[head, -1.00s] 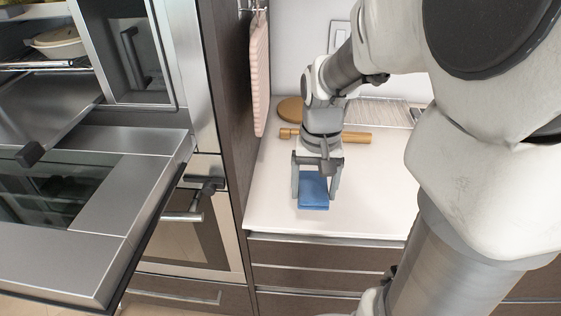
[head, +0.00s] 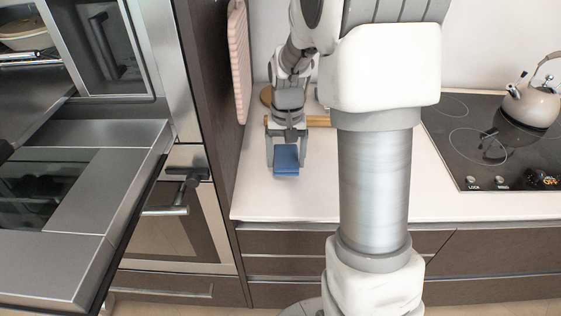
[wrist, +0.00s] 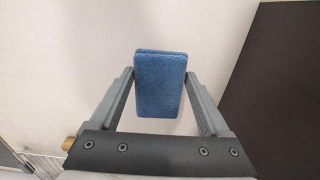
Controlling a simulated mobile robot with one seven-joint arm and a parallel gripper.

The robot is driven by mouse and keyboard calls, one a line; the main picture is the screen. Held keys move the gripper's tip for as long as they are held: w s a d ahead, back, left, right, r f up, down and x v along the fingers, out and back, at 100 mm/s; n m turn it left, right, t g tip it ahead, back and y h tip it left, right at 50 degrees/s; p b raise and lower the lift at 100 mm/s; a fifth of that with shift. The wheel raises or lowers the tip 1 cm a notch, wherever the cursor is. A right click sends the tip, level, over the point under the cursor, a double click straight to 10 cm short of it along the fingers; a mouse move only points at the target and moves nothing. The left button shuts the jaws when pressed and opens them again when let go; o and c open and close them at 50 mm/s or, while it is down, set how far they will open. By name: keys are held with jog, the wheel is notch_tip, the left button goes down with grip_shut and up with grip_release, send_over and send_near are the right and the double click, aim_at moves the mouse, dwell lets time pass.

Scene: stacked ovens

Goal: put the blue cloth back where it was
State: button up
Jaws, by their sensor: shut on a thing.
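The blue cloth (head: 286,160) is a folded, flat block over the white counter at the left end. My gripper (head: 287,163) points down and is shut on it, with one finger on each side. In the wrist view the blue cloth (wrist: 160,84) sits between the two fingers of my gripper (wrist: 158,90), with the white counter behind it. I cannot tell whether the cloth touches the counter or hangs just above it.
An oven door (head: 85,190) is folded down open at the left. A dark cabinet side (head: 205,100) bounds the counter (head: 300,200). A pink board (head: 239,65) hangs there. A wooden rolling pin (head: 318,121) lies behind my gripper. A kettle (head: 532,100) stands on the hob (head: 480,150).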

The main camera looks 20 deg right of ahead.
jog(key=shift+w+f, duration=0.25)
jog(key=shift+f, duration=1.9)
jog(key=shift+f+b, duration=0.1)
jog(key=shift+b, duration=0.25)
